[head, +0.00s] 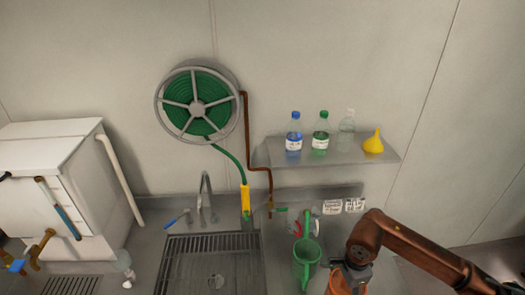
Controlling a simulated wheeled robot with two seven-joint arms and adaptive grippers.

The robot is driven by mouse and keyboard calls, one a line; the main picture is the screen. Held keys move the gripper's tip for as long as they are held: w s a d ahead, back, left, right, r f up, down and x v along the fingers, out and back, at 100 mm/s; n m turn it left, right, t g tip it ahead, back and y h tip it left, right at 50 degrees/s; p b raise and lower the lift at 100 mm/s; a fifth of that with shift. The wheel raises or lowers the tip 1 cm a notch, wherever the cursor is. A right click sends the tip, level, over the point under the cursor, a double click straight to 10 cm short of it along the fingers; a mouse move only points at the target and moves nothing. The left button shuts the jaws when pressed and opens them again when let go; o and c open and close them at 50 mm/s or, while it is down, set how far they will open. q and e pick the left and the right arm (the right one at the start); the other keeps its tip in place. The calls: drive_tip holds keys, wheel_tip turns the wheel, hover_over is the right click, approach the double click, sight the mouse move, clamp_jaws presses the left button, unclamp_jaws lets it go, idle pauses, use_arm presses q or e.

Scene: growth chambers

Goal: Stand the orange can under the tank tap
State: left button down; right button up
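The orange can (342,287) is at the bottom edge, right of the green can, and is partly cut off by the frame. My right gripper (352,272) comes in from the right and is at the can's top. Its fingers are hidden, so I cannot tell whether they hold the can. A white tank (40,160) stands at the far left, with a sight tube of blue liquid on its front. A brass tap (40,247) with a blue handle (17,266) shows low in front of the tank. My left gripper is not in view.
A green can (306,262) stands left of the orange can. A sink grate (208,262) with a faucet (205,190) lies between the cans and tank. A shelf (300,155) holds bottles and a yellow funnel (373,143).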

sight(332, 289)
drive_tip(key=a+n, duration=0.1)
drive_tip(key=n, duration=0.4)
drive_tip(key=a+n, duration=0.1)
drive_tip(key=n, duration=0.4)
drive_tip(key=a+n, duration=0.1)
drive_tip(key=n, duration=0.4)
drive_tip(key=shift+a+r, duration=0.1)
drive_tip(key=shift+r, duration=0.25)
drive_tip(key=shift+n, duration=0.3)
wheel_tip(332, 289, down, 10)
drive_tip(key=b, duration=0.9)
drive_tip(key=shift+r, duration=0.1)
